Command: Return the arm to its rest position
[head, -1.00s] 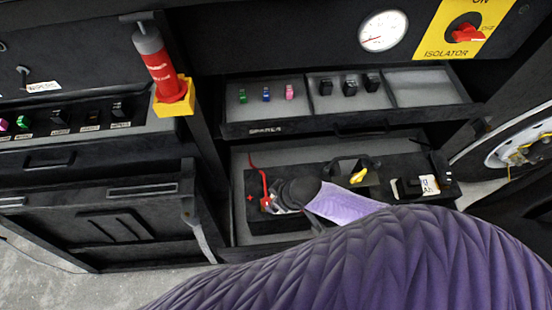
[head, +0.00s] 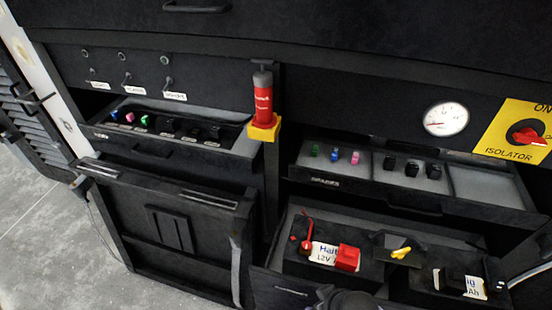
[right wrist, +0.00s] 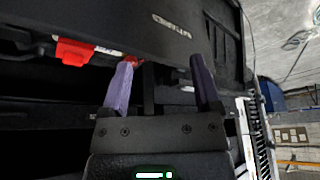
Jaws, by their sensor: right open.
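My right gripper (right wrist: 162,75) is open in the right wrist view, with its two purple-padded fingers wide apart. A dark upright bar shows between the fingers; I cannot tell how far behind them it is. A red block (right wrist: 74,51) lies beyond the left finger, apart from it. In the head view a dark rounded part of my arm shows at the bottom edge, in front of the lower drawer (head: 272,280); the gripper itself is not seen there. My left gripper is in neither view.
The open lower drawer holds a labelled battery with a red block (head: 347,257) and a yellow piece (head: 401,253). Above it is an open sectioned drawer (head: 480,187) with small coloured parts. A red cylinder (head: 263,100) stands on a yellow holder. The isolator switch (head: 526,132) is at right.

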